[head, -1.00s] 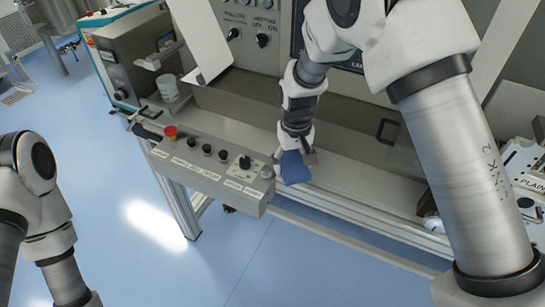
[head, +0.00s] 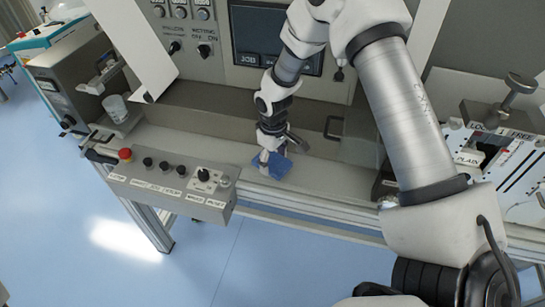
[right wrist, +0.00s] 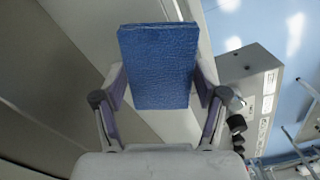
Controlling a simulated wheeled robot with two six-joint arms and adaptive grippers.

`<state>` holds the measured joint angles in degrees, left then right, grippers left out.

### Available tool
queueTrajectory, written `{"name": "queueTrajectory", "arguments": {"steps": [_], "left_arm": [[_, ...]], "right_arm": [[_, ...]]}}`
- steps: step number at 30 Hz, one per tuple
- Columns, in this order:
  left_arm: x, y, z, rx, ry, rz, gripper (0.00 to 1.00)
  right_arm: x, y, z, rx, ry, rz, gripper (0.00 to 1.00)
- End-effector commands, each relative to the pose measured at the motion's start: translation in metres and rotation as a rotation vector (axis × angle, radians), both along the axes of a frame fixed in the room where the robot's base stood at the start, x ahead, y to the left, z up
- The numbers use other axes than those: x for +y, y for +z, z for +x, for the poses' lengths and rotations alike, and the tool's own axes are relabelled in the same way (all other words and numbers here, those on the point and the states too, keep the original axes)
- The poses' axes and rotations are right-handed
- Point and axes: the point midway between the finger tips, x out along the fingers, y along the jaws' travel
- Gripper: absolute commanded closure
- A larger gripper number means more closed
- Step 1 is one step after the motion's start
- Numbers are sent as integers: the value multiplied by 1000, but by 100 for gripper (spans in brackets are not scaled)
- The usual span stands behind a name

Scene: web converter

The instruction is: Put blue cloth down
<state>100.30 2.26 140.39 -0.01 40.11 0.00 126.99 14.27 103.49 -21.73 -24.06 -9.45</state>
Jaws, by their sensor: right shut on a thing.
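The blue cloth (head: 272,165) is a small folded square at the front part of the machine's grey ledge, just right of the control box. My right gripper (head: 268,156) reaches down to it from above. In the right wrist view the cloth (right wrist: 158,68) sits flat and square between the two fingers of my right gripper (right wrist: 158,95), which are shut on it. I cannot tell for sure whether the cloth touches the ledge. My left gripper is not in view.
The grey ledge (head: 225,150) has free room left and right of the cloth. A control box (head: 170,187) with a red button (head: 125,155) stands at its front left. A white cup (head: 115,107) is at the left. A clamp fixture (head: 490,140) stands at the right.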

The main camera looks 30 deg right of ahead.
Motion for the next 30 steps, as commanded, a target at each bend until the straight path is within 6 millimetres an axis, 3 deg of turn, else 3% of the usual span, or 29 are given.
{"name": "queueTrajectory", "arguments": {"steps": [4, 9, 20, 21, 23, 30], "left_arm": [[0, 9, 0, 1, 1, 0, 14], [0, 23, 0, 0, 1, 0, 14], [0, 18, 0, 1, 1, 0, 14], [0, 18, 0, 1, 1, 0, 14], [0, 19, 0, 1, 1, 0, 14], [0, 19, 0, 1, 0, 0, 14]], "right_arm": [[-8, -4, 14, 2, 1, -1, 56], [-8, -30, 14, 3, 1, 0, 56], [-8, -41, 15, 0, 1, 0, 56], [-8, -41, 15, 0, 1, 0, 21], [-8, -40, 15, 0, 1, 0, 3], [-8, -40, 15, 0, 1, 0, 3]]}}
